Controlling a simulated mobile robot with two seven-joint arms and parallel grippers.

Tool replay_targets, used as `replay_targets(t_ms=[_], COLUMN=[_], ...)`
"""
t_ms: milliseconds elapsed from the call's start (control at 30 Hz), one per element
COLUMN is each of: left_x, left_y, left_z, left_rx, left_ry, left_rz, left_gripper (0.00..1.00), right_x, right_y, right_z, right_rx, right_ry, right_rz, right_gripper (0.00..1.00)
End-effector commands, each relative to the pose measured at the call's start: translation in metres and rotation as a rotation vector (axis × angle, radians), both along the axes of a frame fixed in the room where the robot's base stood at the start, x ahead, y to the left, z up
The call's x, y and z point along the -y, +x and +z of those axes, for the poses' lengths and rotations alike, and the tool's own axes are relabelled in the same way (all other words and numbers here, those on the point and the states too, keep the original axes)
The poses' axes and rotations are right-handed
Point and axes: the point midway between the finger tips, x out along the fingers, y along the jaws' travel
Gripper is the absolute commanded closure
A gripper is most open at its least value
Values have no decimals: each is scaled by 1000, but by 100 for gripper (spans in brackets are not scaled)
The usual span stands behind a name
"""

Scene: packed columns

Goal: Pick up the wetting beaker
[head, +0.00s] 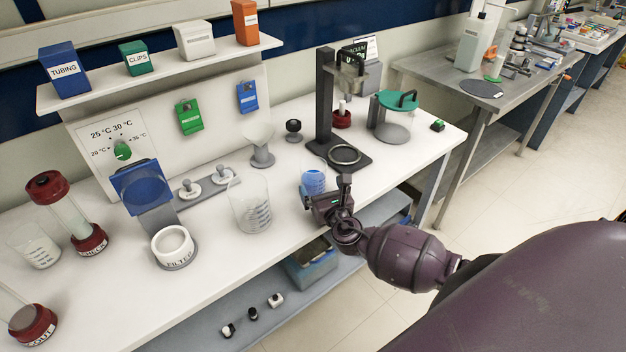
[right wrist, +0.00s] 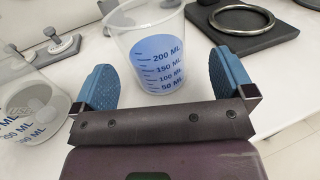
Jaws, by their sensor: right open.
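A clear beaker with blue contents and volume marks (head: 313,178) stands upright on the white bench, just beyond my right gripper (head: 328,200). In the right wrist view this beaker (right wrist: 155,60) shows ahead of and between the two blue finger pads of my open right gripper (right wrist: 164,80). The fingers do not appear closed on it. A larger clear beaker (head: 250,205) stands to its left, and its marked wall also shows in the right wrist view (right wrist: 30,105). Another marked beaker (head: 38,251) stands at the far left. No wetting label is readable. My left gripper is out of view.
A black stand with a ring base (head: 345,155) is close behind the blue beaker. A funnel on a holder (head: 260,145) and a white filter cup (head: 173,246) are further left. The bench's front edge (head: 250,270) runs below my right gripper.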

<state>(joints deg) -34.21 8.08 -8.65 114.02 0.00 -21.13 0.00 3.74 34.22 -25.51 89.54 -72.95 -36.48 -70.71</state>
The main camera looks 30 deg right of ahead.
Motion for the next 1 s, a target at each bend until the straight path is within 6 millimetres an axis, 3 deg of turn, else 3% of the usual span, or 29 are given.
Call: replay_targets(t_ms=[333,667,1000], left_x=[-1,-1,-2], left_y=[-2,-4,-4], left_z=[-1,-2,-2], left_rx=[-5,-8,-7], left_ry=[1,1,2], left_rz=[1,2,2], left_gripper=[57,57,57], right_x=[3,5,5], right_y=[43,49,49], right_z=[-1,-1,-1], right_rx=[1,0,0], right_ry=[1,2,2], right_rz=[1,1,1], right_gripper=[0,0,49])
